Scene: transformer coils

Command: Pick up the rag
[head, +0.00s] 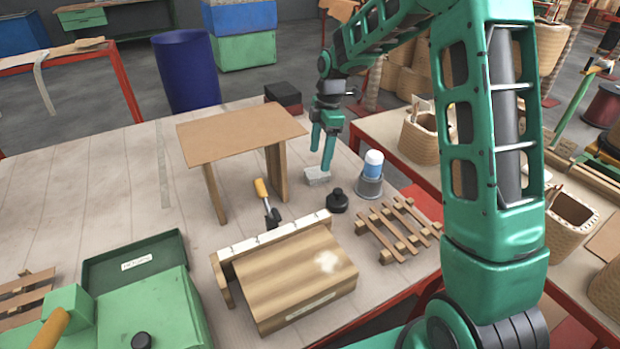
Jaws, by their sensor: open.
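A small light grey item (317,177), which looks like the folded rag, lies on the workbench (120,190) to the right of a wooden stand's leg. My gripper (321,159) points down just above it, with its fingers apart and nothing seen between them. The fingertips are close to the item; I cannot tell whether they touch it. A whitish patch (327,261) shows on top of the striped wooden box (290,280), well in front of my gripper.
A wooden stand (240,132) rises left of my gripper. A grey cup with a blue-and-white item (371,178) and a black bottle (337,201) stand close on the right.

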